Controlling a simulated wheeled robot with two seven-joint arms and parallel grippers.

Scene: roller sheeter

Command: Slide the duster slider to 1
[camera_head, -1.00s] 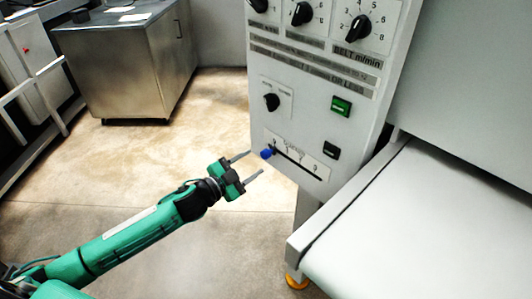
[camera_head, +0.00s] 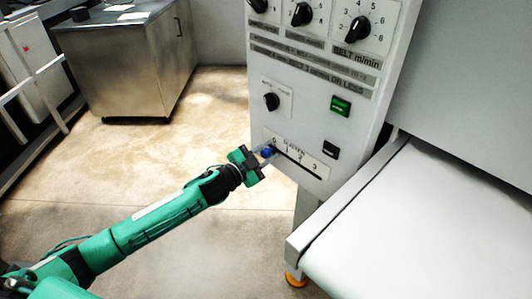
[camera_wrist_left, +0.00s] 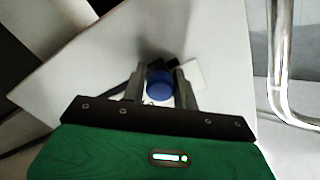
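The duster slider has a blue knob (camera_head: 267,153) at the left end of its dark slot (camera_head: 300,165), by the 0 mark on the machine's control panel. The numbers 1, 2 and 3 run to the right along the slot. My left gripper (camera_head: 266,155) is at the panel with its fingers on either side of the knob. In the left wrist view the blue knob (camera_wrist_left: 160,86) sits between the two fingers (camera_wrist_left: 159,88), with a narrow gap on each side, so the gripper looks open. My right gripper is not in view.
Above the slider are a black rotary knob (camera_head: 271,101), a green button (camera_head: 341,106) and a black switch (camera_head: 331,150). More dials line the panel top. A white belt table (camera_head: 430,220) stands at the right. A steel cabinet (camera_head: 135,70) stands behind. The floor at left is open.

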